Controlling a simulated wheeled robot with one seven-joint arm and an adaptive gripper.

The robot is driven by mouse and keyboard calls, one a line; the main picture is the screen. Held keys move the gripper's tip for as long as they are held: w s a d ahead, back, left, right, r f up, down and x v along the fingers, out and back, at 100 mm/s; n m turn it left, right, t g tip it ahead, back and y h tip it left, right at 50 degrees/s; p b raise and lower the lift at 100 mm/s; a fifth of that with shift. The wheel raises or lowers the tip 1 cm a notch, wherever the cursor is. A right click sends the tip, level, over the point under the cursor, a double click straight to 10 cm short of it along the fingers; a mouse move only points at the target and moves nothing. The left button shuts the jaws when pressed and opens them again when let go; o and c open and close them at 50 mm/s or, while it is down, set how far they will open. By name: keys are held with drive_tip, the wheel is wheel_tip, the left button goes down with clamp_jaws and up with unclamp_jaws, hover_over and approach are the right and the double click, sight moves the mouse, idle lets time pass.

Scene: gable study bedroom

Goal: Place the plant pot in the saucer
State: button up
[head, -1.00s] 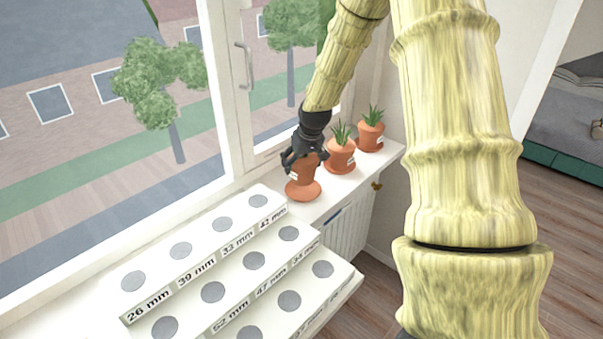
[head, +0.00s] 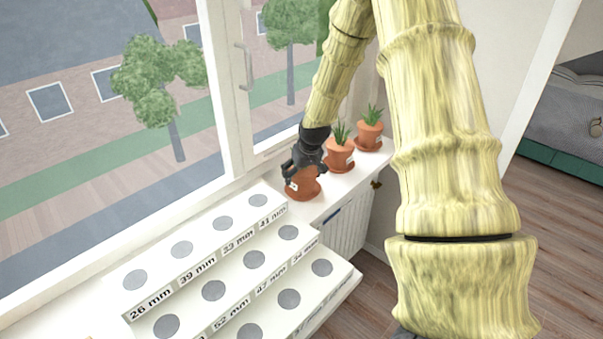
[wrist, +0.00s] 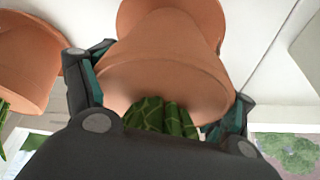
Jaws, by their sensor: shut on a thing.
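My gripper (head: 301,168) is shut on a terracotta plant pot (head: 304,183) on the white windowsill. The pot looks upright, low in or just over a terracotta saucer (head: 302,197); whether it touches the saucer's floor I cannot tell. In the wrist view my gripper (wrist: 160,96) has a finger on each side of the pot (wrist: 165,68), with green leaves (wrist: 172,116) between the fingers. Part of the saucer (wrist: 212,14) shows beyond the pot's narrow base. In the head view my gripper hides the plant.
Two other potted plants, a nearer one (head: 340,152) and a farther one (head: 369,132), stand on saucers to the right along the sill. A white stepped stand (head: 222,258) with labelled grey discs is close on the left. The window is behind.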

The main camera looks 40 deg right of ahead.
drive_tip(key=o, duration=1.8)
drive_tip(key=shift+f, duration=0.1)
drive_tip(key=b+v, duration=0.1)
drive_tip(key=v, duration=1.1)
drive_tip(key=shift+b, duration=0.35)
